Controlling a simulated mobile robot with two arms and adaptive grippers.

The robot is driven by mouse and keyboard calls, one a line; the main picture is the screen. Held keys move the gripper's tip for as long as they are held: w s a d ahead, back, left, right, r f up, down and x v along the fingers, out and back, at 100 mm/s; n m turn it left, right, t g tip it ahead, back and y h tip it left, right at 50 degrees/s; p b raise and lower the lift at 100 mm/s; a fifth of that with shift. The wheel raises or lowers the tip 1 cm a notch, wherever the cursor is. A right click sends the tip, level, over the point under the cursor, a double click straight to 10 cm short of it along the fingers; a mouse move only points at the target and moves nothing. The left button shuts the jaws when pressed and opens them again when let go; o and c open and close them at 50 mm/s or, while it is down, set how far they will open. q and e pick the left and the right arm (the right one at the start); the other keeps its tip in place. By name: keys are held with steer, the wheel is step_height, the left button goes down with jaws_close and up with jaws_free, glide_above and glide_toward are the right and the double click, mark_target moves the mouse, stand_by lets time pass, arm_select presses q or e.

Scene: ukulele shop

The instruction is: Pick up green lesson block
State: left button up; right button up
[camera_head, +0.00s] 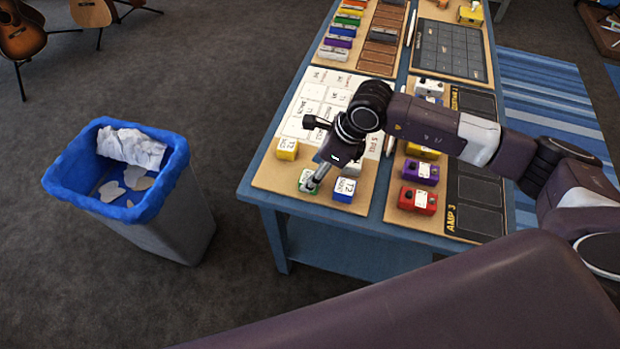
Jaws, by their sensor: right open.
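The green lesson block (303,187) is a small cube with a light top face. It sits near the front edge of the tan board on the blue table. My right gripper (311,184) reaches down from the right, with its fingertips right at the block and covering part of it. It is open. I cannot tell whether the fingers touch the block. My left gripper is out of view.
A blue block (343,189) sits close to the right of the green block, and a yellow block (287,148) sits behind it to the left. Purple (420,172) and red (418,200) pedals stand further right. A bin (166,222) stands left of the table (262,202).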

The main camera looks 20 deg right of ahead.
steer(key=shift+p+x, duration=0.65)
steer(key=shift+x, duration=1.5)
steer(key=shift+s+d, duration=0.15)
steer(key=shift+d, duration=0.05)
steer(key=shift+c, duration=0.6)
steer(key=c, duration=1.2)
steer(key=shift+o, duration=0.2)
